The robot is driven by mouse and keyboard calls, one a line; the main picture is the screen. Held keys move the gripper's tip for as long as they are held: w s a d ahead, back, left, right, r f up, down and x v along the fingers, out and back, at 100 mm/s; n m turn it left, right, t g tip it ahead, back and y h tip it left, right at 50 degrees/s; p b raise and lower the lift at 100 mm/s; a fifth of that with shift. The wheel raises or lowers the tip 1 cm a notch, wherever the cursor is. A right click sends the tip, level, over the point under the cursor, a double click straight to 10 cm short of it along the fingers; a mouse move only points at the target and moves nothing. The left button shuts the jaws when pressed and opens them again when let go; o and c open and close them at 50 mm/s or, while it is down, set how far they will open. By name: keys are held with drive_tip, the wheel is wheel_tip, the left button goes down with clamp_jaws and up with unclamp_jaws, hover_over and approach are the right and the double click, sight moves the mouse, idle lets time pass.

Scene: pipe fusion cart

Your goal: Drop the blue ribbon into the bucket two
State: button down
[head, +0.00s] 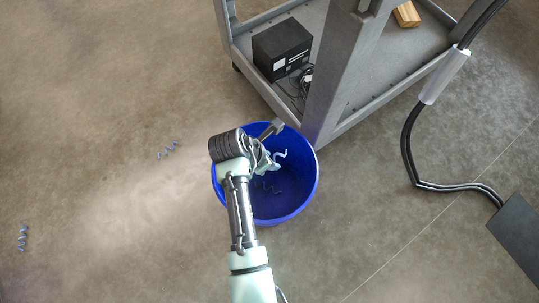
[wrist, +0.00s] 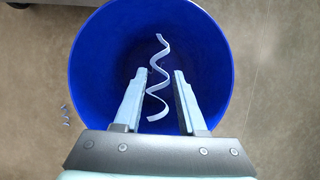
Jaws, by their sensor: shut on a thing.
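A pale blue, coiled ribbon (wrist: 157,88) is between the fingers of my gripper (wrist: 159,74) in the wrist view, and my gripper is shut on it. In the head view the ribbon's end (head: 281,154) shows beside my gripper (head: 270,162). The blue bucket (head: 312,187) stands on the floor below my gripper, and it fills the middle of the wrist view (wrist: 215,75). The ribbon is over the bucket's open mouth. A dark curly shape (head: 267,187) shows inside the bucket; I cannot tell whether it is another ribbon or a shadow.
Two more blue curls lie on the floor, one left of the bucket (head: 168,150) and one at far left (head: 22,238). A grey cart (head: 345,95) with a black box (head: 282,48) stands just behind the bucket. A black hose (head: 408,150) runs at right. The left floor is mostly clear.

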drive_tip(key=shift+f+b, duration=2.3)
drive_tip(key=shift+b, duration=0.35)
drive_tip(key=shift+r, duration=0.1)
drive_tip(key=shift+c, duration=2)
unclamp_jaws()
drive_tip(key=p+v, duration=0.7)
drive_tip(key=v, duration=0.6)
drive_tip(key=shift+p, duration=0.35)
